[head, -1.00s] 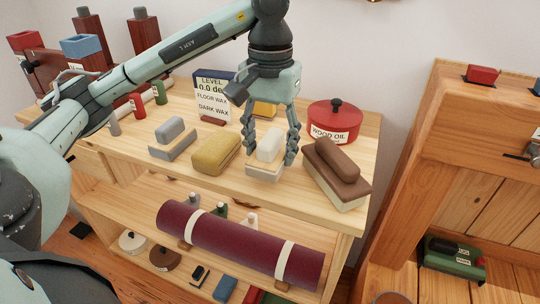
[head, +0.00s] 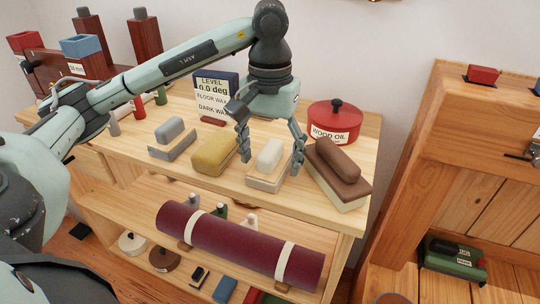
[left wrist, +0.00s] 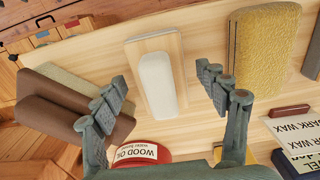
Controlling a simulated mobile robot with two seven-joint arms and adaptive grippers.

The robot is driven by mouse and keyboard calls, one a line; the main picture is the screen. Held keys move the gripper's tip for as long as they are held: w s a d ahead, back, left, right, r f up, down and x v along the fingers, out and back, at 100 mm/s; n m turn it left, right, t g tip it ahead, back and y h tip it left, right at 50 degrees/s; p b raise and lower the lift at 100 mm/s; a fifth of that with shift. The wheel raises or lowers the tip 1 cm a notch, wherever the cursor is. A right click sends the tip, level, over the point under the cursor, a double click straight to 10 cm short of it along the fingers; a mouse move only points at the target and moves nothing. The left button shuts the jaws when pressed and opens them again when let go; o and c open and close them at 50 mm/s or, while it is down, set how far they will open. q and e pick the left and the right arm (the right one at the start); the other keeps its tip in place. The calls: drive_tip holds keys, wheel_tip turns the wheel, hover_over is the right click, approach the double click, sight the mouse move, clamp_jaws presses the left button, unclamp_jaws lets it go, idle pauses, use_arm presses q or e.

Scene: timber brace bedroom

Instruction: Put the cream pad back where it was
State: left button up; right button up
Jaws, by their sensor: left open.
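The cream pad (head: 269,158) rests on its pale wooden base (head: 263,184) near the front edge of the wooden table top (head: 220,188). The pad (left wrist: 157,84) also shows in the left wrist view, lying on the base (left wrist: 178,48). My left gripper (head: 271,164) is open, its fingers on either side of the pad and apart from it. In the left wrist view the open fingers (left wrist: 160,88) show a gap on both sides of the pad. My right gripper is not in view.
A yellow sponge block (head: 215,152) is close on the left, with a grey pad (head: 170,134) beyond it. A brown brush (head: 336,170) is close on the right. A red wood oil tin (head: 333,122) and a level sign (head: 213,92) stand behind. A maroon roll (head: 240,240) lies below.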

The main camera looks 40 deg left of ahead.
sight(270, 149)
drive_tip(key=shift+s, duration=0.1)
use_arm(q)
drive_tip(key=shift+r, duration=0.25)
wheel_tip(270, 149, up, 6)
drive_tip(key=shift+r+p, duration=0.25)
drive_tip(key=shift+p, duration=0.6)
drive_tip(key=shift+r, duration=0.4)
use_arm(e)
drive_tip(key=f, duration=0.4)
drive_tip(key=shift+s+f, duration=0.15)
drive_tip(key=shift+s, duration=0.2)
